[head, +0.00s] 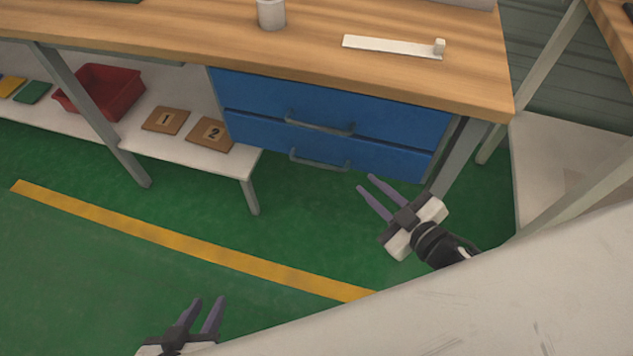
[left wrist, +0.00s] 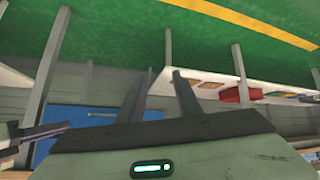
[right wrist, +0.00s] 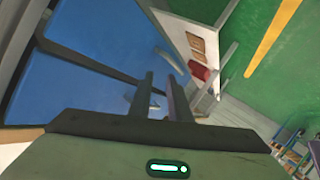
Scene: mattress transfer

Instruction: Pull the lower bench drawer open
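The lower bench drawer (head: 375,157) has a blue front with a grey bar handle (head: 319,160) and looks shut under the worktop. The upper drawer (head: 265,93), also blue with a bar handle (head: 319,124), looks shut too. My right gripper (head: 366,184) is open and empty, in front of the drawers and right of the lower handle, apart from it. In the right wrist view the lower drawer front (right wrist: 105,30) fills the upper left, with its handle (right wrist: 168,60) beyond the fingers. My left gripper (head: 207,303) is open and empty, low in the head view, far from the drawers.
A white low shelf (head: 190,161) left of the drawers holds numbered tiles and a red bin (head: 103,90). A bench leg (head: 460,155) stands right of the drawers. The worktop carries a cup (head: 271,14) and a white bar (head: 390,46). Green floor before the drawers is clear.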

